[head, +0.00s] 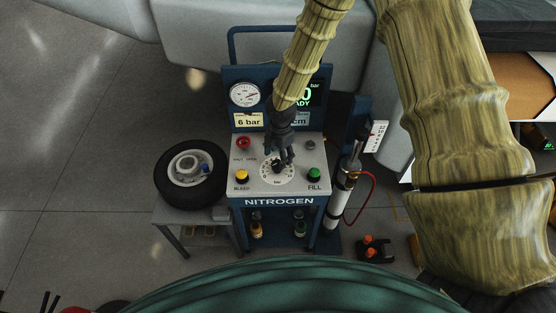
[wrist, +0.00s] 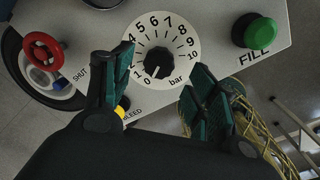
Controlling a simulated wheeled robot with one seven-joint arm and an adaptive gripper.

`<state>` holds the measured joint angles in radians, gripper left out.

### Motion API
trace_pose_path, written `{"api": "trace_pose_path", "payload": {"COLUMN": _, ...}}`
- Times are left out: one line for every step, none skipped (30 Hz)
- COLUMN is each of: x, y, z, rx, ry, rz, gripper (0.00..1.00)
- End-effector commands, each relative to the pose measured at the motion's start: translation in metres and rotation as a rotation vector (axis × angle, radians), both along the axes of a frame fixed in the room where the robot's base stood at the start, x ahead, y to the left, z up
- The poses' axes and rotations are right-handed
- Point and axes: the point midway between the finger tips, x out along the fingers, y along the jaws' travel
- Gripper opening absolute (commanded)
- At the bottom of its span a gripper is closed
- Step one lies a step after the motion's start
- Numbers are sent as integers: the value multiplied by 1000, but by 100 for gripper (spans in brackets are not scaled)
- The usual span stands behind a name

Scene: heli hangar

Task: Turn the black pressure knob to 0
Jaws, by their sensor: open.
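The black pressure knob (wrist: 157,62) sits at the centre of a white round dial marked 0 to 10 bar. A short white mark on its lower side points down, close to the 0; its exact reading is too small to tell. My gripper (wrist: 156,77) is open, its green-padded fingers on either side of the dial with a gap to the knob on both sides. Whether the fingertips reach the knob's depth cannot be told. In the head view my gripper (head: 283,158) is over the panel and partly covers the knob (head: 277,167).
A red valve (wrist: 43,50), green FILL button (wrist: 260,31) and yellow BLEED button (head: 242,176) flank the dial. The pressure gauge (head: 244,94) and "6 bar" card (head: 248,120) stand behind. A wheel (head: 190,172) is left, a cylinder (head: 341,190) right.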

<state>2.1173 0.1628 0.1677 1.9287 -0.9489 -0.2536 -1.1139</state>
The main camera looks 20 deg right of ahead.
Motion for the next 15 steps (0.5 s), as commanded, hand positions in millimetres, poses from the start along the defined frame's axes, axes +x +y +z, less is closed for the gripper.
{"api": "trace_pose_path", "payload": {"x": 0, "y": 0, "z": 9, "rx": 1, "ry": 0, "rz": -1, "gripper": 58}}
{"api": "trace_pose_path", "payload": {"x": 0, "y": 0, "z": 14, "rx": 2, "ry": -1, "rz": -1, "gripper": 58}}
{"api": "trace_pose_path", "payload": {"x": -1, "y": 0, "z": 21, "rx": 2, "ry": -2, "rz": -1, "gripper": 58}}
{"api": "trace_pose_path", "payload": {"x": -1, "y": 0, "z": 25, "rx": 2, "ry": -1, "rz": -1, "gripper": 58}}
{"api": "trace_pose_path", "payload": {"x": -1, "y": 0, "z": 30, "rx": 2, "ry": -1, "rz": -1, "gripper": 58}}
{"api": "trace_pose_path", "payload": {"x": -1, "y": 0, "z": 37, "rx": 2, "ry": -2, "rz": -1, "gripper": 58}}
{"api": "trace_pose_path", "payload": {"x": -2, "y": 0, "z": 41, "rx": 3, "ry": -1, "rz": -1, "gripper": 58}}
{"api": "trace_pose_path", "payload": {"x": -2, "y": 0, "z": 45, "rx": 2, "ry": -1, "rz": -1, "gripper": 58}}
{"api": "trace_pose_path", "payload": {"x": -2, "y": -1, "z": 50, "rx": 1, "ry": 0, "rz": -1, "gripper": 58}}
{"api": "trace_pose_path", "payload": {"x": -2, "y": -1, "z": 54, "rx": 0, "ry": -1, "rz": -1, "gripper": 58}}
{"api": "trace_pose_path", "payload": {"x": -2, "y": -1, "z": 57, "rx": 1, "ry": 0, "rz": -1, "gripper": 58}}
{"api": "trace_pose_path", "payload": {"x": -3, "y": -1, "z": 62, "rx": 2, "ry": -1, "rz": -1, "gripper": 58}}
{"api": "trace_pose_path", "payload": {"x": -3, "y": -1, "z": 64, "rx": 2, "ry": -1, "rz": -1, "gripper": 58}}
{"api": "trace_pose_path", "payload": {"x": -3, "y": -2, "z": 67, "rx": 0, "ry": -1, "rz": -1, "gripper": 58}}
{"api": "trace_pose_path", "payload": {"x": -3, "y": -2, "z": 70, "rx": 0, "ry": -1, "rz": -1, "gripper": 58}}
